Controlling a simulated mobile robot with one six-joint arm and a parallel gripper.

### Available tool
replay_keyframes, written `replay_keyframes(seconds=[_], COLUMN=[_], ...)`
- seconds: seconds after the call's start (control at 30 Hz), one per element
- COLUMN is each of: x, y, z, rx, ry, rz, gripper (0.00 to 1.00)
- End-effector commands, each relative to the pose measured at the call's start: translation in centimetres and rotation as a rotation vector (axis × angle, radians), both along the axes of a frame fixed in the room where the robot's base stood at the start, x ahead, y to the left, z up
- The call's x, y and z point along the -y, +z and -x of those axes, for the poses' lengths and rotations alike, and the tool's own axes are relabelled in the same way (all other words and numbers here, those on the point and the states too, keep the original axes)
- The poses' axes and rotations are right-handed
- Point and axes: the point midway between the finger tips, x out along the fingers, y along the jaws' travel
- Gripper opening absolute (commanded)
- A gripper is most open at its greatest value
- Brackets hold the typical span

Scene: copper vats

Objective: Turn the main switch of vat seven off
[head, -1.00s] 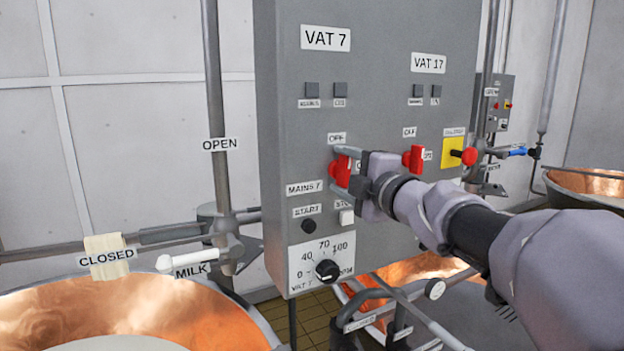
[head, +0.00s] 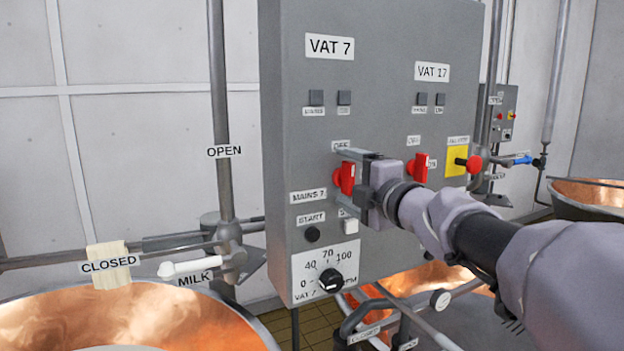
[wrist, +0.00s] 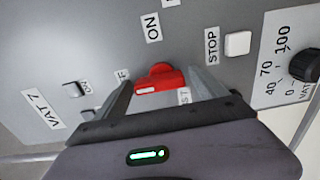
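The panel's VAT 7 sign (head: 330,47) is at its upper left, with the MAINS 7 label (head: 309,197) lower down. The red main switch (head: 346,178) of vat seven stands upright below the OFF label (head: 341,146). In the wrist view the red switch (wrist: 160,80) has its white mark towards the OFF side, and the ON label (wrist: 152,27) is off to one side. My gripper (wrist: 165,90) is open, one finger beyond each end of the switch, with small gaps visible. In the head view my gripper (head: 352,182) partly hides the ON side.
The red VAT 17 switch (head: 421,167) and a yellow-backed red switch (head: 456,162) are close right of my gripper. A white stop button (head: 349,226) and black dial (head: 330,280) are below. A copper vat (head: 130,315) stands at lower left, pipes at lower right.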

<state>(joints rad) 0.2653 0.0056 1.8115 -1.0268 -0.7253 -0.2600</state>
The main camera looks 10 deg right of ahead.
Motion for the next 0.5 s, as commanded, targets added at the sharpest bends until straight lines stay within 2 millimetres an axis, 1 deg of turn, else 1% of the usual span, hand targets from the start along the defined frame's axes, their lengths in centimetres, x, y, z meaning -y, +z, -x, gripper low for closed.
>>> replay_keyframes(seconds=[0.27, 0.33, 0.43, 0.5], x=[0.0, 0.2, 0.7, 1.3], y=[0.0, 0.0, 0.1, 0.1], z=[0.0, 0.4, 1.8, 3.5], rx=[-0.001, 0.000, 0.001, 0.001], ry=[0.000, -0.001, -0.003, -0.005], rz=[-0.002, -0.001, -0.001, 0.000], gripper=[0.82, 0.82, 0.82, 0.82])
